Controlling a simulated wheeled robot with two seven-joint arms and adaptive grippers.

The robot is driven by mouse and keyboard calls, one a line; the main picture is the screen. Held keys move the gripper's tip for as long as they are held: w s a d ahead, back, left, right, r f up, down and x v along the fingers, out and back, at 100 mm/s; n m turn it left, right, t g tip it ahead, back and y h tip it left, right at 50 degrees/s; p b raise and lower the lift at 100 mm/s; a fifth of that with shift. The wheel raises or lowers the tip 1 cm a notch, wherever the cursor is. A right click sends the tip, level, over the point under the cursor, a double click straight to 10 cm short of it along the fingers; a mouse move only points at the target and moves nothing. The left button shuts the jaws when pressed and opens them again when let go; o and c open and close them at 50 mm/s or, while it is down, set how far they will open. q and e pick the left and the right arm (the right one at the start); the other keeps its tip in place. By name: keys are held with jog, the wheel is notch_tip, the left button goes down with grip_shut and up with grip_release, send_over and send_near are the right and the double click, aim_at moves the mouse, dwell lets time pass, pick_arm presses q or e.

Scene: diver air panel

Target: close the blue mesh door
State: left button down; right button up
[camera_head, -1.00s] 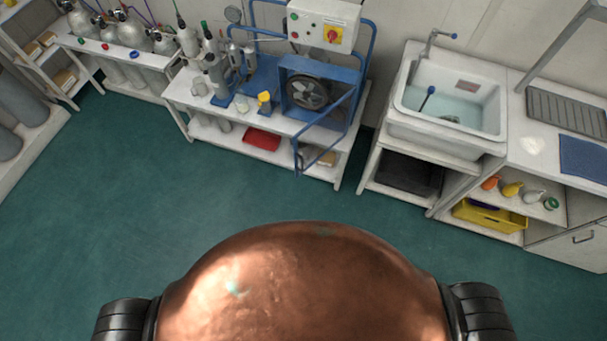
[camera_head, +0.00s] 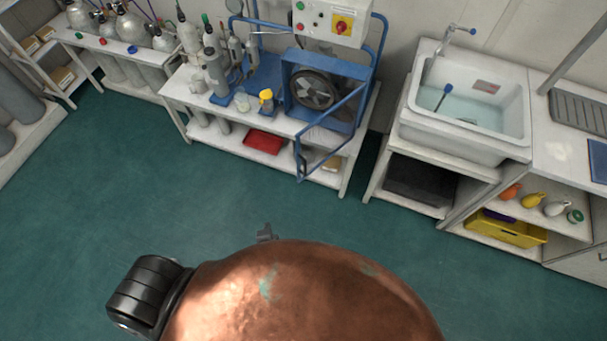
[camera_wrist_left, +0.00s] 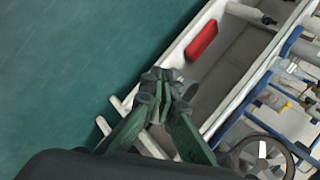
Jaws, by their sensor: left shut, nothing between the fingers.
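The blue mesh door (camera_head: 334,115) is an angled blue frame on the front of the blue compressor cage (camera_head: 322,73) on the white bench. It stands open, swung out past the bench's front edge, with its lower corner hanging in front of the lower shelf. The mesh itself is too fine to make out. In the left wrist view the left gripper (camera_wrist_left: 163,78) is shut and empty above the floor and bench edge. My right gripper is not in view.
The white bench (camera_head: 230,115) carries cylinders, a yellow-capped bottle (camera_head: 266,98) and a control box (camera_head: 331,22); a red tray (camera_head: 263,142) lies on its lower shelf. A sink (camera_head: 468,100) stands to the right. The green floor (camera_head: 170,190) before the bench is clear.

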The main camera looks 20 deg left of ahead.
pick_arm(q)
jog(key=w+d+r+m+t+y+b, duration=0.1)
jog(key=w+d+r+t+b, duration=0.15)
jog(key=w+r, duration=0.2)
jog(key=w+d+r+m+t+b, duration=0.1)
jog(key=w+d+r+t, duration=0.1)
jog(key=w+d+r, duration=0.3)
jog(key=m+t+b, duration=0.1)
jog(key=t+b, duration=0.2)
jog(key=t, duration=0.2)
send_near(300, 160)
jog(key=x, duration=0.4)
jog(key=shift+w+f, duration=0.15)
jog(key=shift+w, duration=0.25)
jog(key=shift+w+a+y, duration=0.1)
jog(key=shift+w+y, duration=0.2)
jog(key=shift+w, duration=0.25)
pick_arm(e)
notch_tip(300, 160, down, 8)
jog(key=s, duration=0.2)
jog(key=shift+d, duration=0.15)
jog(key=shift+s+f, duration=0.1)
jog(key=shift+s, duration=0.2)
